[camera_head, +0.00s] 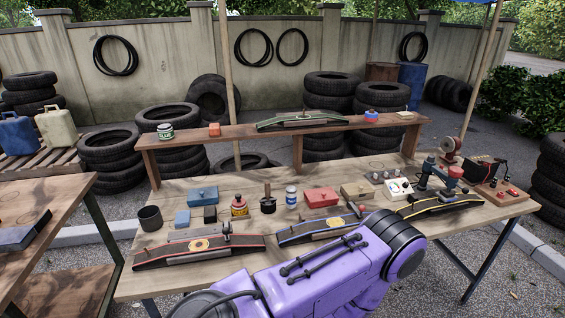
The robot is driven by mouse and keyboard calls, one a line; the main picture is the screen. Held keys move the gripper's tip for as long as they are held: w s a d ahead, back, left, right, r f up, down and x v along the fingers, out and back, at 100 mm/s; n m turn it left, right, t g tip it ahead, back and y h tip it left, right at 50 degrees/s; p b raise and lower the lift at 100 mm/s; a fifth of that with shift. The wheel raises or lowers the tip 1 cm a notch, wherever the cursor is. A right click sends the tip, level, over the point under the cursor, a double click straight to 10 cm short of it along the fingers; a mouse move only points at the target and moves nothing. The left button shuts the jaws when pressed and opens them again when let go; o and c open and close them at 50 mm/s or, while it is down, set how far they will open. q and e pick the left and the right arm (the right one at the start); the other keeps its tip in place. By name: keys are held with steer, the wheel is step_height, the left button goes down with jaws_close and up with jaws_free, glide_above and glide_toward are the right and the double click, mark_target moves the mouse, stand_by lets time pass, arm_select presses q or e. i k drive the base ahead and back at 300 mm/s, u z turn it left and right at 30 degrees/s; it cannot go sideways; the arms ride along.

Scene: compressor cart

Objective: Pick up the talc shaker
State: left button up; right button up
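A small white can with a blue label (291,197) stands upright near the middle of the workbench (130,290). It looks most like the talc shaker, but its label is too small to read. Neither of my grippers can be made out.
Curved trays (165,255) line the bench front. A raised shelf (255,130) runs behind. Another table (60,205) stands left.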

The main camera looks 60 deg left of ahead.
mark_target(291, 191)
steer(key=u, duration=0.7)
steer(key=i, duration=0.75)
steer(key=u, duration=0.75)
